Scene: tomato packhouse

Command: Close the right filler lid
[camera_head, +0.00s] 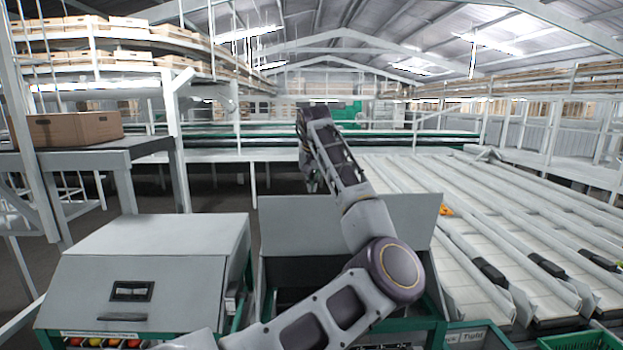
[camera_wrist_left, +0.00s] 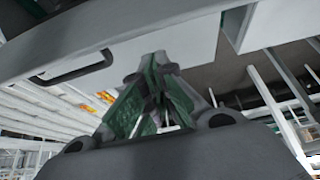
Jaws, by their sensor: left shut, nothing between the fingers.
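The right filler's lid (camera_head: 290,225) is a grey panel standing up, open, at the back of the right filler in the head view. Part of it is hidden behind my left arm. My left arm crosses over the right filler and reaches past the lid's top edge. My left gripper (camera_head: 310,180) hangs behind the lid, small and dark, partly hidden. In the wrist view its green-padded fingers (camera_wrist_left: 157,65) come together, empty, near a pale panel (camera_wrist_left: 195,42) that looks like the lid. Whether they touch it I cannot tell. My right gripper is not in view.
The left filler's lid (camera_head: 150,270) is down, with a dark handle recess. Sorting lanes (camera_head: 500,220) run along the right. A cardboard box (camera_head: 75,128) stands on a table at the left. A green crate (camera_head: 580,340) sits at the lower right.

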